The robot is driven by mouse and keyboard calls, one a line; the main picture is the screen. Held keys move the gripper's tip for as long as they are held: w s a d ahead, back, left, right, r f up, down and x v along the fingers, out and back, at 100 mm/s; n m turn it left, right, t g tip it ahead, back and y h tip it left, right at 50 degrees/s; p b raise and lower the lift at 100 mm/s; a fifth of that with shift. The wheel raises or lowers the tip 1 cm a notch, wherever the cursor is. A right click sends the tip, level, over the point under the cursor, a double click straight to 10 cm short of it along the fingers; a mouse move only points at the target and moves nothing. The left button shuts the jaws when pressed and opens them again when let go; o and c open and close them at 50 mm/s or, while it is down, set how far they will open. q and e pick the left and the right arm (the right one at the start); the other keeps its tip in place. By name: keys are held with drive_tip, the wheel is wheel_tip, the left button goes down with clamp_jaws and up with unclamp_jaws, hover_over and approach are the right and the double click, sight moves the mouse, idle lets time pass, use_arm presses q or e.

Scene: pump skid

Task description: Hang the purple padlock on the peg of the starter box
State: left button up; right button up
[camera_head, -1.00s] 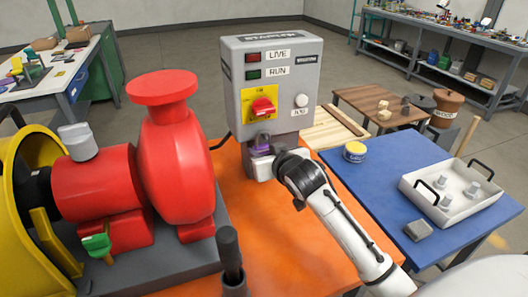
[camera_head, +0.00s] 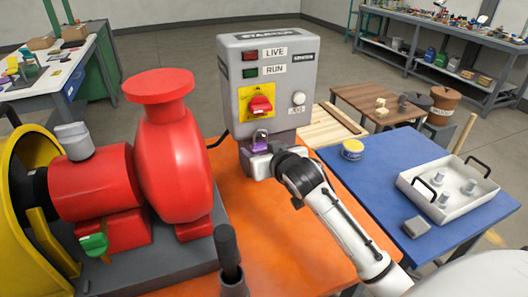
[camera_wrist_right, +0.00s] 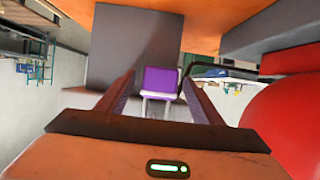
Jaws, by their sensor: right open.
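The purple padlock (camera_head: 259,143) is upright at the lower front of the grey starter box (camera_head: 272,90), below the red knob (camera_head: 261,104). Its shackle points up. The peg cannot be made out, so I cannot tell whether the shackle is around it. My right gripper (camera_head: 260,161) is just below and in front of the padlock. In the right wrist view the purple padlock body (camera_wrist_right: 160,82) shows between the two spread fingers of the right gripper (camera_wrist_right: 157,88), with visible gaps on both sides. My left gripper is not in view.
A red pump (camera_head: 170,150) stands left of the box, with a dark upright handle (camera_head: 228,247) in front. A blue table (camera_head: 395,175) at right carries a yellow tin (camera_head: 352,149) and a white tray (camera_head: 448,190). The orange bench (camera_head: 275,240) is clear in front.

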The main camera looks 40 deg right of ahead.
drive_tip(key=v, duration=1)
drive_tip(key=shift+s, duration=0.1)
